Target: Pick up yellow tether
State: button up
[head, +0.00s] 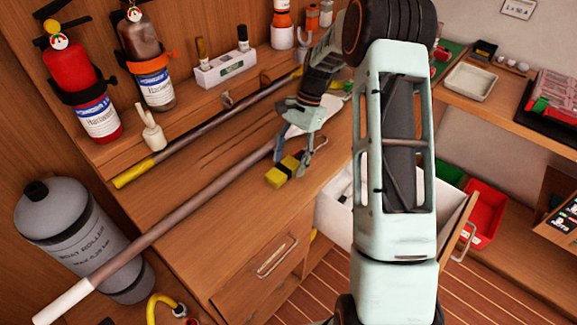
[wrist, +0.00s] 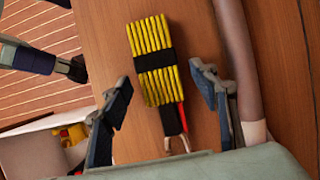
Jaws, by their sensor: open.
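The yellow tether (head: 284,170) is a flat bundle of yellow cord with a black band around its middle. It lies on the wooden counter (head: 200,200). In the wrist view the tether (wrist: 154,60) lies between and beyond the fingertips, with a black and red end and a metal clip toward me. My gripper (head: 293,152) is over the counter at the tether, its fingers spread. In the wrist view my gripper (wrist: 165,88) is open, one finger on each side of the tether's lower end, and nothing is held.
A long pole with a white grip (head: 180,215) lies along the counter close to the tether; its shaft (wrist: 237,60) passes beside the right finger. An open white drawer (head: 330,212) stands out at right. Fire extinguishers (head: 80,85) and a grey cylinder (head: 75,235) are at left.

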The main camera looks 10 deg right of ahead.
grip_shut()
dwell(0.4)
jog(key=shift+r, duration=0.1)
